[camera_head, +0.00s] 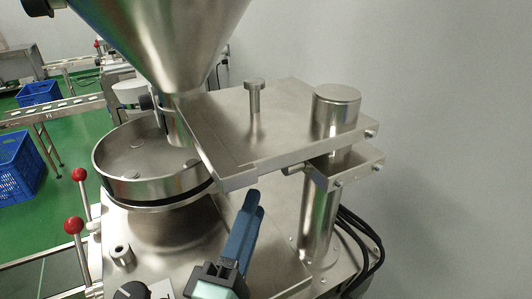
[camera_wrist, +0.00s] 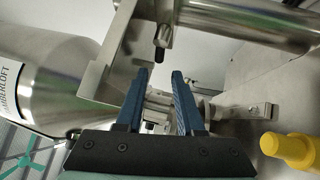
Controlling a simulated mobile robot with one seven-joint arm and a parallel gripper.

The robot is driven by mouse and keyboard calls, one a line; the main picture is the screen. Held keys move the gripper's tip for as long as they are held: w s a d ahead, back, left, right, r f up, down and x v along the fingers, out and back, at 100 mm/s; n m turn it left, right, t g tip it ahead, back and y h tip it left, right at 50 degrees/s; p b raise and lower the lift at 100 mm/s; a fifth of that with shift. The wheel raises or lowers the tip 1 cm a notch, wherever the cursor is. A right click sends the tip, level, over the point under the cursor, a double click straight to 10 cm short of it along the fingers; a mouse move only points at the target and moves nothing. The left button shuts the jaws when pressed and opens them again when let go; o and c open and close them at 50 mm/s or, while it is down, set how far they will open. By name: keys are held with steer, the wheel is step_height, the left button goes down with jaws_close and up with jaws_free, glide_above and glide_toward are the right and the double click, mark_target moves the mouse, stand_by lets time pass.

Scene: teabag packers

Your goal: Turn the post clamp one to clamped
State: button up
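The steel post (camera_head: 319,215) stands upright at the right of the machine and carries the steel plate above. Its clamp bracket (camera_head: 345,172) sits around the post below the plate, with a short round pin (camera_head: 292,169) sticking out to the left. I cannot tell which part is post clamp one or how it is set. In the wrist view the post (camera_wrist: 255,22) lies across the top right, and a dark-tipped pin (camera_wrist: 162,42) shows ahead of the fingertips. My gripper (camera_head: 254,200) is below and left of the bracket. In the wrist view my gripper (camera_wrist: 161,75) is open, with nothing visibly held.
A steel hopper (camera_head: 160,35) and round bowl (camera_head: 150,185) are at the left. Red-knobbed levers (camera_head: 74,225) stand at the lower left. Black cables (camera_head: 360,240) run behind the post. A yellow part (camera_wrist: 288,150) shows at the wrist view's right.

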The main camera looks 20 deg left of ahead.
steer(key=p+x, duration=0.3)
steer(key=x, duration=0.7)
jaws_close()
